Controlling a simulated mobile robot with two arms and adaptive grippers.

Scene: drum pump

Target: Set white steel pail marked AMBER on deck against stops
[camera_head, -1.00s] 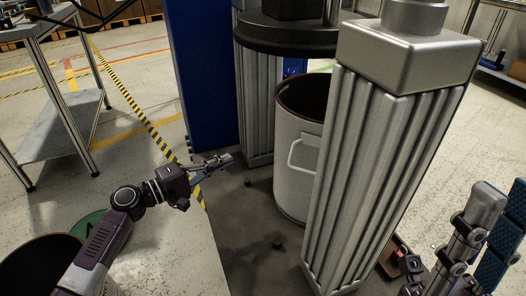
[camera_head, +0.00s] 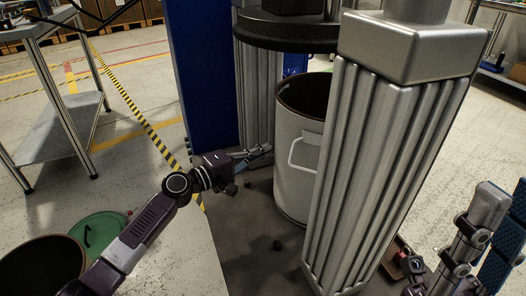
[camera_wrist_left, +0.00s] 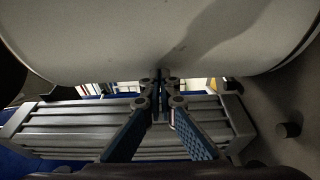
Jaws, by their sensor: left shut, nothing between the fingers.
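A white steel pail (camera_head: 297,170) stands upright and open on the dark deck (camera_head: 245,235), partly hidden by the front column. A side handle shows, but no AMBER marking is visible. Black knobs, perhaps the stops, sit on the deck; one (camera_head: 277,244) is in front of the pail. My left gripper (camera_head: 265,150) is shut and empty, beside the pail's left side. In the left wrist view the pail's white wall (camera_wrist_left: 170,40) fills the top, with the shut fingertips (camera_wrist_left: 160,78) close to it; I cannot tell if they touch. My right gripper (camera_head: 480,235) is partly in view at lower right.
A ribbed metal column (camera_head: 370,170) stands close in front of the pail, another (camera_head: 257,100) behind it. A round black plate (camera_head: 285,35) hangs above. A blue panel (camera_head: 200,75) is at the back left. A dark drum (camera_head: 45,262) and green lid (camera_head: 100,232) are at lower left.

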